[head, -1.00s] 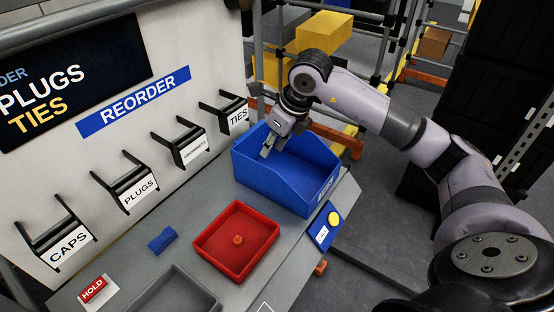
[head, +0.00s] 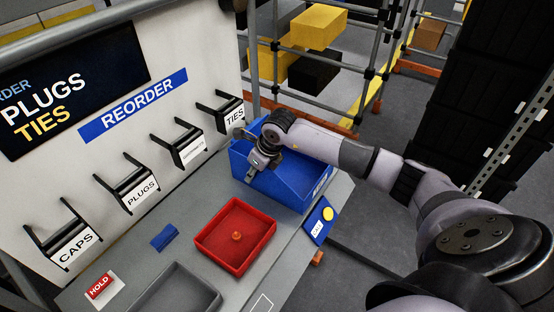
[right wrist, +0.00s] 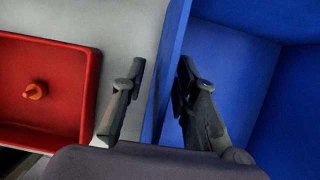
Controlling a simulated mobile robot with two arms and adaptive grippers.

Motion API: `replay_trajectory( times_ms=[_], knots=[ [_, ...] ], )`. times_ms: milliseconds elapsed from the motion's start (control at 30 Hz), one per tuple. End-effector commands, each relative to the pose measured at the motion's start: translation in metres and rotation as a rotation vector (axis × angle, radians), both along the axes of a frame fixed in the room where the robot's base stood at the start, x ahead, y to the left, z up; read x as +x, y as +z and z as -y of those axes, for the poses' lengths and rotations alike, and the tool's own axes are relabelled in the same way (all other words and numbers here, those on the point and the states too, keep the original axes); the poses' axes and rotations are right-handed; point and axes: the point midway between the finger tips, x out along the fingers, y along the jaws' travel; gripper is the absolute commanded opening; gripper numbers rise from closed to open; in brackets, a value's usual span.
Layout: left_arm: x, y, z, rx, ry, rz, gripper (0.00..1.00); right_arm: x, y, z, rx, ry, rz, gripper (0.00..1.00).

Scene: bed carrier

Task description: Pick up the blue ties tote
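The blue tote (head: 300,185) stands on the grey bench at its right end, below the holder labelled TIES (head: 235,115). Its front label is partly readable. My right gripper (head: 251,176) is at the tote's left wall in the head view. In the right wrist view the gripper (right wrist: 155,90) straddles the blue tote's wall (right wrist: 168,75), one finger outside over the bench and one inside. The fingers are apart, with a visible gap between the outer finger and the wall. The right arm hides part of the tote's far rim and inside. My left gripper is not in view.
A red tray (head: 235,262) with a small orange piece sits left of the tote. A grey tray (head: 178,290), a small blue piece (head: 164,237) and a HOLD sign (head: 100,287) are farther left. A yellow button (head: 328,213) is at the bench's front edge.

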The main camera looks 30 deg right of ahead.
Motion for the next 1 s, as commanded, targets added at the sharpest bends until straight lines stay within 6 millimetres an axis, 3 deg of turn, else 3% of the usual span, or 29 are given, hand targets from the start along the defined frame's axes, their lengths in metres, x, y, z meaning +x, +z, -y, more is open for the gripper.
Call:
replay_trajectory(
  times_ms=[267, 667, 1000],
  knots=[
    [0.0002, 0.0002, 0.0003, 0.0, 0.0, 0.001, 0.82, 0.0009, -0.0033, -0.0005, 0.0, 0.0, 0.0, 0.27],
    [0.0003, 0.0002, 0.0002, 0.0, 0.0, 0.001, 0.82, 0.0009, -0.0026, -0.0004, 0.0, 0.0, 0.0, 0.0],
    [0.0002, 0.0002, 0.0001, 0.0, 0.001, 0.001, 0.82, 0.001, -0.0025, -0.0003, 0.0, 0.0, 0.0, 0.0]
  ],
)
